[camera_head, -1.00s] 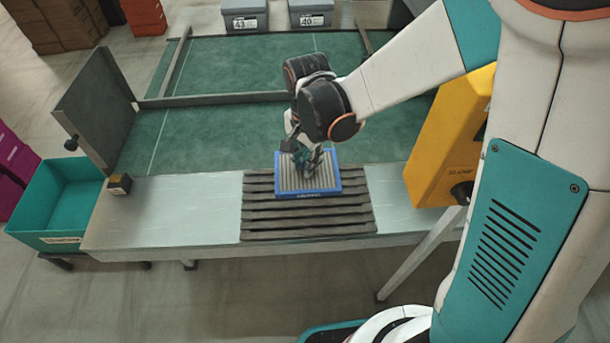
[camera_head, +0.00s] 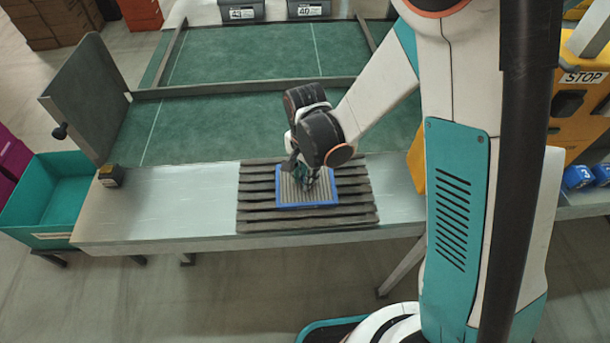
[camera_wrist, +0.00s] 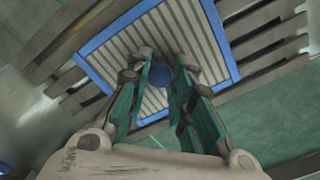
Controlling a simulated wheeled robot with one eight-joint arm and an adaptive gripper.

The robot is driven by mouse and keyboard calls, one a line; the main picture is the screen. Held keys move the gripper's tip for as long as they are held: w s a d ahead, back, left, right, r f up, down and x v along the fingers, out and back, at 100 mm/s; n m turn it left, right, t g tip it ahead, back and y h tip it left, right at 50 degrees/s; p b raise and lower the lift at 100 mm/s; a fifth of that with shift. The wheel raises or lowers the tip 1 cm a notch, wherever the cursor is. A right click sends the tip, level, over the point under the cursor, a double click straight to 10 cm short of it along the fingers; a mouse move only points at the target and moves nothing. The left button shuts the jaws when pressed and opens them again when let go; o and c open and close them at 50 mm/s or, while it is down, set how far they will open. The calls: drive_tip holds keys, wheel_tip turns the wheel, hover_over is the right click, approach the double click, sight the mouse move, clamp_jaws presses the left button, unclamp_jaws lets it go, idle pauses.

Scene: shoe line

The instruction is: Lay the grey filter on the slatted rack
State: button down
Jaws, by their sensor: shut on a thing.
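The grey filter (camera_head: 291,191) is a pleated panel in a blue frame. It lies flat-looking over the middle of the dark slatted rack (camera_head: 262,215); I cannot tell whether its underside touches the slats. My gripper (camera_head: 309,181) points down from above and is shut on the filter. In the wrist view the two green-padded fingers (camera_wrist: 163,75) close around a blue knob (camera_wrist: 175,74) on the filter's face. The filter's pleats (camera_wrist: 196,36) fill the space beyond the fingertips, with the rack's slats (camera_wrist: 268,42) on both sides.
The rack sits on a pale metal bench (camera_head: 170,205). A small dark block (camera_head: 111,176) stands at the bench's left, with a teal bin (camera_head: 52,205) beyond the left end. A green surface (camera_head: 220,125) with a grey rail (camera_head: 240,88) lies behind. Yellow equipment (camera_head: 580,110) stands right.

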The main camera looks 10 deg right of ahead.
drive_tip(key=shift+f, duration=0.15)
drive_tip(key=c, duration=1.4)
unclamp_jaws()
wheel_tip(320, 180, up, 12)
drive_tip(key=p, duration=0.4)
drive_tip(key=shift+r, duration=0.2)
